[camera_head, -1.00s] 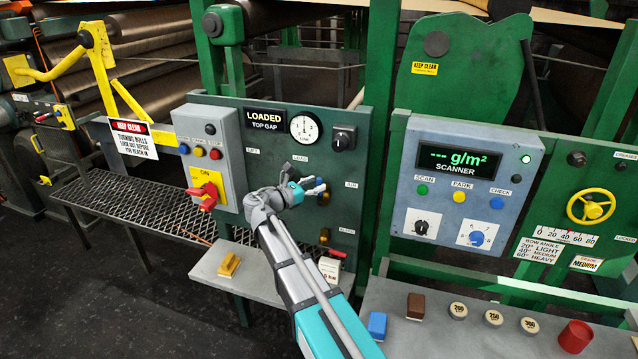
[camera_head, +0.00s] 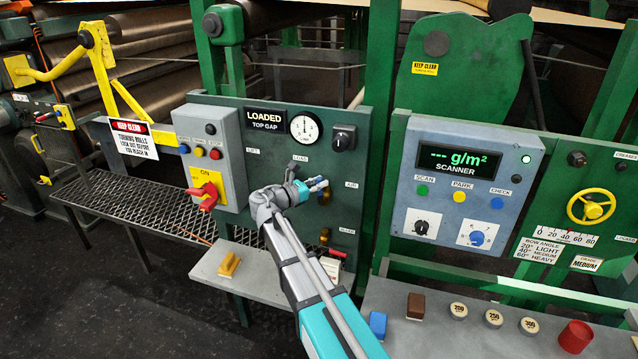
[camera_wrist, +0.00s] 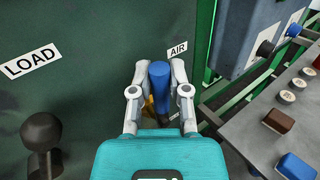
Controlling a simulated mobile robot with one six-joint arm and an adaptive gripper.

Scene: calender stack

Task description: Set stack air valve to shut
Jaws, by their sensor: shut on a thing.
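The stack air valve has a blue handle and a brass body (camera_head: 324,198) on the green panel, beside the AIR label. In the wrist view, the blue handle (camera_wrist: 160,82) stands between my two fingers, and a bit of brass shows behind it. My gripper (camera_head: 318,184) is shut on this handle. In the wrist view, my gripper (camera_wrist: 160,85) has one finger on each side of the handle. The AIR label (camera_wrist: 178,48) is just above and to the right. My fingers partly hide the valve in the head view, so its exact setting is hard to tell.
A dark ball-ended lever (camera_wrist: 42,135) stands under the LOAD label, left of my gripper. A grey control box with a red handle (camera_head: 205,194) is left of my arm. The scanner box (camera_head: 455,185) is to the right.

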